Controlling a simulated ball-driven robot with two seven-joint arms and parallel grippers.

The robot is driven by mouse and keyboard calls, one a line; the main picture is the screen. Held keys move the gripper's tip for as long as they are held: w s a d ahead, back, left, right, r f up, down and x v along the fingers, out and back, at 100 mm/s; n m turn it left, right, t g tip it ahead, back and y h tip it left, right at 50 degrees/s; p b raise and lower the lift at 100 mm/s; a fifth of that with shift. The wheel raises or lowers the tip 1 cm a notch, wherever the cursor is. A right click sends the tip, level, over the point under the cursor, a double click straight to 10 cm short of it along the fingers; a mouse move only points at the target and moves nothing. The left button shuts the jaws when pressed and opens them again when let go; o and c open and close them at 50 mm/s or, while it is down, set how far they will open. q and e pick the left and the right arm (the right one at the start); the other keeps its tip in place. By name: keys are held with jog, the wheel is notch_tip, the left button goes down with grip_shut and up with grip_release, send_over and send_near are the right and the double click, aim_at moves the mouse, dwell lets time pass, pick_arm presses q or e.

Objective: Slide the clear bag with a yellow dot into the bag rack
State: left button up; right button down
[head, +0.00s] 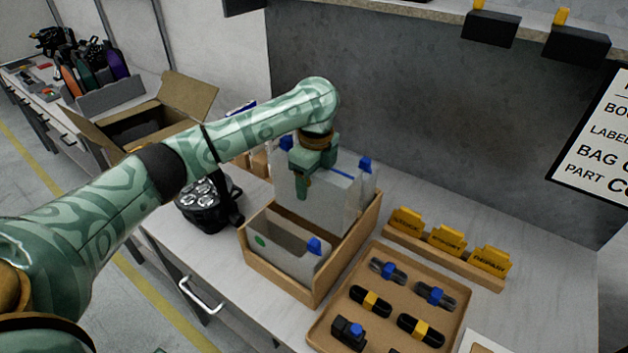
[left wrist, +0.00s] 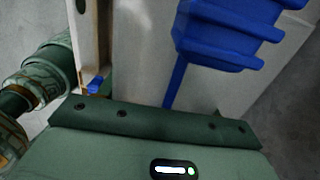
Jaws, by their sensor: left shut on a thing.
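My left gripper (head: 303,188) is above the wooden bag rack (head: 278,284), shut on a pale, cloudy bag (head: 322,192) with a blue strip along its top. The bag hangs upright, its lower part behind the front bag and within the rack's outline; I cannot tell how deep it sits. No yellow dot shows on it. A front bag (head: 285,248) with a green dot and a blue clip stands in the rack. In the left wrist view a large blue clip (left wrist: 230,35) and a pale bag surface (left wrist: 205,85) fill the middle. My right gripper is not in view.
A tray (head: 322,335) of blue- and yellow-banded black items lies right of the rack. Yellow label cards (head: 446,240) stand behind it. A black container (head: 208,207) is close left, with an open cardboard box (head: 150,115) beyond. A grey wall is behind.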

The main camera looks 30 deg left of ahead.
pick_arm(q)
jog(key=shift+f+b, duration=1.1)
jog(key=shift+b, duration=0.3)
jog(key=shift+f, duration=2.05)
jog(key=o, duration=1)
jog(key=shift+r, duration=0.1)
jog(key=r+p, duration=0.2)
jog(key=r, duration=0.3)
jog(key=r+p, duration=0.3)
jog(key=r, duration=0.2)
jog(key=d+r+p, duration=0.1)
jog(key=r+p, duration=0.1)
jog(key=r, duration=0.4)
jog(key=shift+s+p, duration=0.1)
jog(key=shift+p, duration=0.25)
